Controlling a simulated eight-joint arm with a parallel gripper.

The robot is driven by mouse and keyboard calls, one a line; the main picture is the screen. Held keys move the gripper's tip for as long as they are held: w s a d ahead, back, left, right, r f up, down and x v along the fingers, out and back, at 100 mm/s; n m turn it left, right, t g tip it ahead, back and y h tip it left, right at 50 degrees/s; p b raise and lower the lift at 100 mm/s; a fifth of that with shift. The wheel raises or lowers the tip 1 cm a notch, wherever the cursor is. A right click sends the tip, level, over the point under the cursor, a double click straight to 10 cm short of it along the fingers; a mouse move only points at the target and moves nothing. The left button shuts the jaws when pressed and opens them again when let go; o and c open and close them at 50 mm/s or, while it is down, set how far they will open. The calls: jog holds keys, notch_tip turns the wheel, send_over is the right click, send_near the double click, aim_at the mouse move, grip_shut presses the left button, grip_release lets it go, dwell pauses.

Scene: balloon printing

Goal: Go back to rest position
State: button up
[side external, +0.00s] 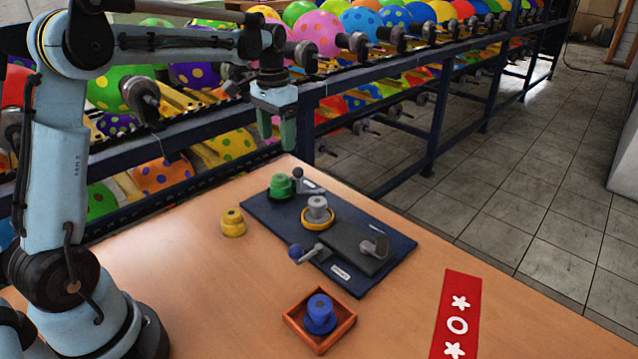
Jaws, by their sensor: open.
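My gripper (277,128) hangs from my arm above the far edge of the table, pointing down. Its greenish fingers are empty and apart from everything on the table. The dark blue board (385,262) lies below and to the right of it. On the board are a green knobbed piece (280,186) at the far left corner and a grey knobbed piece (317,208) on a yellow ring (304,222). A yellow knobbed piece (233,223) stands on the table left of the board. A blue knobbed piece (320,312) sits in a small wooden tray (293,322).
The wooden table (190,290) has free room at its front left. A red strip with white marks (461,290) lies at the right. A dark lever plate (345,246) and blue ball handle (296,252) are on the board. Racks of colourful balloons (318,34) stand close behind the table.

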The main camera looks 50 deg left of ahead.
jog(key=s+d+r+t, duration=0.4)
jog(key=s+d, duration=0.3)
jog(key=d, duration=0.2)
jog(key=s+d+f+t, duration=0.3)
jog(key=s+d+f, duration=0.2)
jog(key=s, duration=0.3)
jog(key=shift+f, duration=0.15)
